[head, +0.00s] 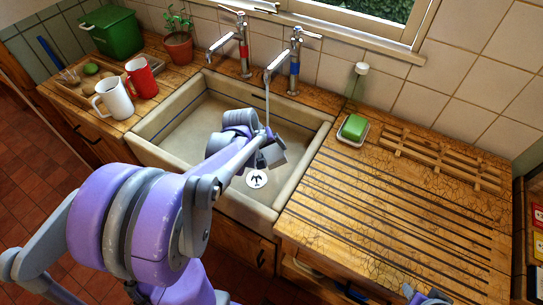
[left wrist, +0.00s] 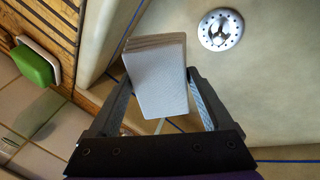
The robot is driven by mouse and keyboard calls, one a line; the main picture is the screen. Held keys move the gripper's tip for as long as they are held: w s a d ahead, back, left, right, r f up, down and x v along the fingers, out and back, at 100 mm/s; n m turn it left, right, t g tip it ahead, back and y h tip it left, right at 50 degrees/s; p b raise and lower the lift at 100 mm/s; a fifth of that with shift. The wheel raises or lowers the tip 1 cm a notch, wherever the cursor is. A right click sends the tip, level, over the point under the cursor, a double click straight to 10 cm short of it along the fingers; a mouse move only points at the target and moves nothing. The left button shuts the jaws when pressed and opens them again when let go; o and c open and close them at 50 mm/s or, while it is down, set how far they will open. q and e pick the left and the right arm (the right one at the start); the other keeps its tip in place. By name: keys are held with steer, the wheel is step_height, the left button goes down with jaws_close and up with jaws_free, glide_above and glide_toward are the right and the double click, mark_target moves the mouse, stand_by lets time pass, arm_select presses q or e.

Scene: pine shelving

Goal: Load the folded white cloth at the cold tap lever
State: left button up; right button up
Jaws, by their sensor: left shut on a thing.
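The folded white cloth (left wrist: 158,82) is a thick layered block between the fingers of my left gripper (left wrist: 160,100) in the left wrist view. In the head view my left gripper (head: 264,150) is over the sink, and the cloth (head: 273,155) shows as a small grey-white block at its tip. The cold tap (head: 294,66) has a blue band and a chrome lever (head: 306,33) on top. A thin, pale stream runs down from its spout to near my gripper; whether it touches the cloth I cannot tell.
The stone sink (head: 165,128) lies below, with a round drain (left wrist: 220,30). The red-banded tap (head: 242,50) stands left of the cold tap. Green soap (head: 354,127) on a dish and a wooden rack (head: 440,158) are right; mugs (head: 115,98) are left. The grooved drainboard (head: 390,215) is mostly clear.

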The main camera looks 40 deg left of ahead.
mark_target(274, 157)
arm_select(q)
steer(key=w+a+f+b, duration=0.1)
steer(key=w+a+f, duration=0.1)
steer(key=w+a, duration=0.4)
steer(key=shift+w+a, duration=0.15)
steer(key=shift+w, duration=0.65)
arm_select(e)
steer(key=shift+s+f, duration=0.25)
steer(key=shift+f, duration=0.55)
arm_select(q)
steer(key=shift+s+d, duration=1.35)
steer(key=shift+s, duration=0.2)
steer(key=shift+s+d, duration=1.3)
steer(key=shift+s, duration=0.25)
arm_select(e)
steer(key=shift+s+f, duration=0.15)
steer(key=shift+f, duration=0.15)
arm_select(q)
steer(key=shift+r, duration=0.15)
arm_select(e)
steer(key=shift+r, duration=0.1)
